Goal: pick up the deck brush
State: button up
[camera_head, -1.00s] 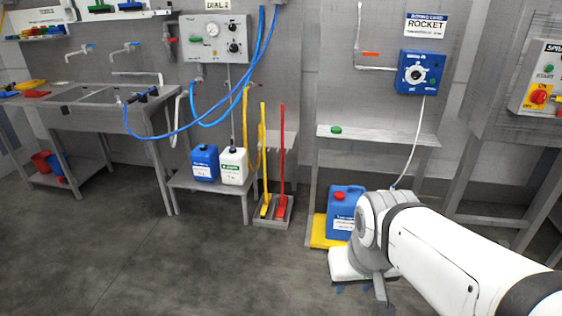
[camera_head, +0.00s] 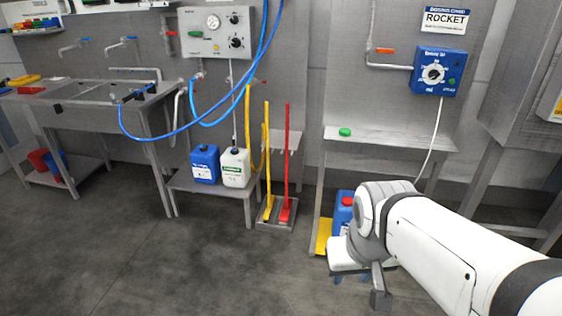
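Two long-handled brushes stand upright in a grey floor rack (camera_head: 276,224) near the middle of the view. One has a yellow handle (camera_head: 267,155) and a yellow head; the other has a red handle (camera_head: 287,155) and a red head (camera_head: 286,213). I cannot tell from their look which one is the deck brush. My arm reaches in from the lower right, and the end of my gripper (camera_head: 380,292) shows low in the view, to the right of the rack and apart from both brushes. Whether its fingers are open is not clear.
A blue jug (camera_head: 206,164) and a white jug (camera_head: 236,168) stand on a low shelf left of the rack. Another blue jug (camera_head: 343,212) on a yellow base is partly hidden behind my arm. A sink bench (camera_head: 90,100) stands at left. The floor in front (camera_head: 150,260) is clear.

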aim_at(286, 209)
jog(key=u, duration=0.3)
jog(key=i, duration=0.6)
jog(key=u, duration=0.35)
jog(key=i, duration=1.85)
jog(key=z, duration=0.7)
jog(key=i, duration=0.7)
jog(key=z, duration=0.35)
jog(key=k, duration=0.9)
jog(key=z, duration=0.15)
jog(key=i, duration=0.9)
jog(key=u, duration=0.05)
